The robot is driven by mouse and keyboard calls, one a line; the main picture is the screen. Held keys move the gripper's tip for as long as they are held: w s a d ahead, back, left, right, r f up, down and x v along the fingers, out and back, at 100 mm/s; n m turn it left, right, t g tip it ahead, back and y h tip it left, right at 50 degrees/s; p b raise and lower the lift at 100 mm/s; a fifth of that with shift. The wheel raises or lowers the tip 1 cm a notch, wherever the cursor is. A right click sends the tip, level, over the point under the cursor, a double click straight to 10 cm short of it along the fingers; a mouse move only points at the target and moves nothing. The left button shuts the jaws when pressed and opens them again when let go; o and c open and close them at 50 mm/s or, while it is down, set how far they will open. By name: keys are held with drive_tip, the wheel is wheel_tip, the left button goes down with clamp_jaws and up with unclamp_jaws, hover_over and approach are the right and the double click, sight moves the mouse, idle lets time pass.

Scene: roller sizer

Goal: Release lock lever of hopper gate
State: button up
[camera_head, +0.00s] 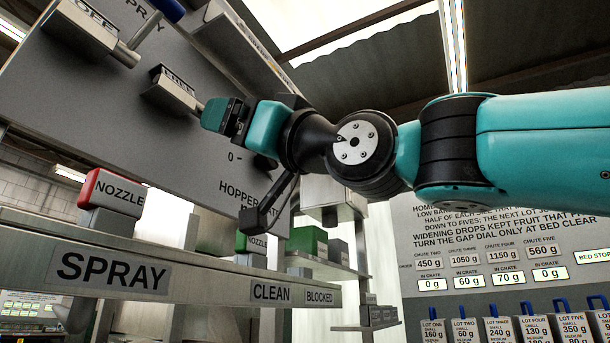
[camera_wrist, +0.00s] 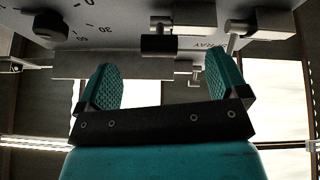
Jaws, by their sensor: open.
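A grey panel (camera_head: 90,115) carries the words "HOPPER GATE" near its lower edge. A metal block with a small label and a stubby lever (camera_head: 175,90) is mounted on it; its label is too small to read surely. My gripper (camera_head: 214,112) is open, its fingertips close to the right end of that lever in the head view; contact cannot be told. In the wrist view, my gripper (camera_wrist: 163,75) has its fingers spread with nothing seen held. A dark block (camera_wrist: 160,44) and metal fittings (camera_wrist: 178,22) show beyond the gap. I cannot tell surely which part is the lock lever.
A similar fitting marked "OFF" (camera_head: 90,28) is higher on the panel. A dark knob (camera_wrist: 48,28) beside a numbered scale is at the wrist view's upper left. A "SPRAY" rail (camera_head: 110,272), a red-capped nozzle box (camera_head: 110,193) and a green box (camera_head: 307,240) are below.

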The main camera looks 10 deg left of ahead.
drive_tip(key=b+v, duration=0.3)
drive_tip(key=v, duration=0.7)
drive_tip(key=shift+d+f, duration=0.2)
